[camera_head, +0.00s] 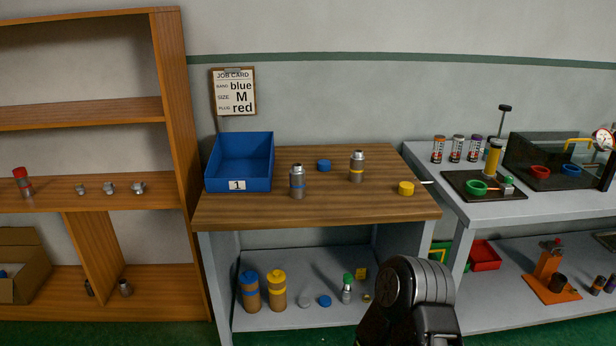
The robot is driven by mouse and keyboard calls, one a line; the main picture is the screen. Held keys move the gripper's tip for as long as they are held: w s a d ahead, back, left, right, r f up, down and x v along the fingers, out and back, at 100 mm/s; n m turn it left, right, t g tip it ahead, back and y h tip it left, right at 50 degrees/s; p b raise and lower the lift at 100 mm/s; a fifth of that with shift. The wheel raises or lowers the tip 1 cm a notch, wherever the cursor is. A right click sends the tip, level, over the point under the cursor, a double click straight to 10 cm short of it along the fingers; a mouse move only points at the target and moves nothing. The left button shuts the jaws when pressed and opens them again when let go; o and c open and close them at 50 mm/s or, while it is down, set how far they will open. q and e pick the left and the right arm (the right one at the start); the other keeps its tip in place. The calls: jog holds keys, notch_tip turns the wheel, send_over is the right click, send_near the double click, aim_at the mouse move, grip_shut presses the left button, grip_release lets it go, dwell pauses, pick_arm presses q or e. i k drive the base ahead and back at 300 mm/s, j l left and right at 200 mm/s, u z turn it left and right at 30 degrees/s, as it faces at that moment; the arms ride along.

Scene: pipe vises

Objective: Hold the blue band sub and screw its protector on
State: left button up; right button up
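The blue band sub (297,184) is a grey metal cylinder with a narrower silver top and a blue band. It stands upright on the wooden bench top, just right of the blue bin. A blue protector cap (323,165) lies on the bench behind it to the right, apart from it. A similar sub with a yellow band (357,167) stands farther right, and a yellow cap (405,188) lies near the bench's right side. A dark link of my arm shows at the bottom, right of centre. Neither gripper is in view.
A blue bin (240,164) marked 1 is at the bench's left. The wooden bench top (325,211) is clear in front. A job card (233,93) reads blue, M, red. A wooden shelf (80,114) stands left; a grey table (510,210) with trays stands right. Bottles and caps fill the lower shelf.

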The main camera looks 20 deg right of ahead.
aim_at(298, 172)
jog(key=i+l+u, duration=0.2)
jog(key=l, duration=0.15)
jog(key=i+l+u, duration=0.15)
jog(key=l, duration=0.2)
jog(key=l+u, duration=0.2)
jog(key=l, duration=0.15)
jog(key=i+l+u, duration=0.2)
jog(key=l, duration=0.2)
